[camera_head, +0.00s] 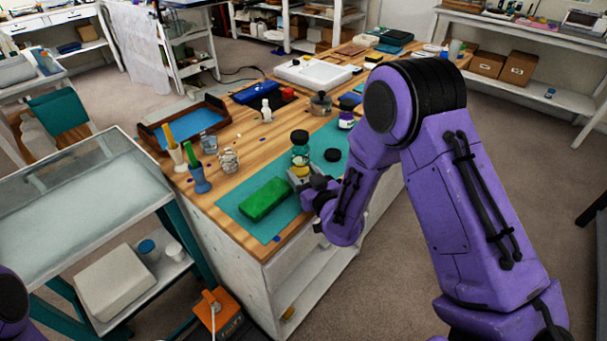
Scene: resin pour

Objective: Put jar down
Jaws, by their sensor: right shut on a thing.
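A clear jar (300,150) with a dark top stands out above the teal mat (234,204) on the wooden workbench. A yellow band shows at its lower part. My right gripper (301,176) is at the jar's lower part, shut on it. The fingers and wrist hide the jar's base, so I cannot tell whether it touches the mat. A green block (265,199) lies on the mat just left of the gripper. A dark round lid (332,155) lies on the mat to the right. My left gripper is out of view.
Cups with brushes (200,180) and small glass jars (229,161) stand left of the mat. A brown tray (152,136) lies behind them. A white-labelled bottle (346,120) and a squat jar (320,105) stand farther back. The mat's front-left corner is bare.

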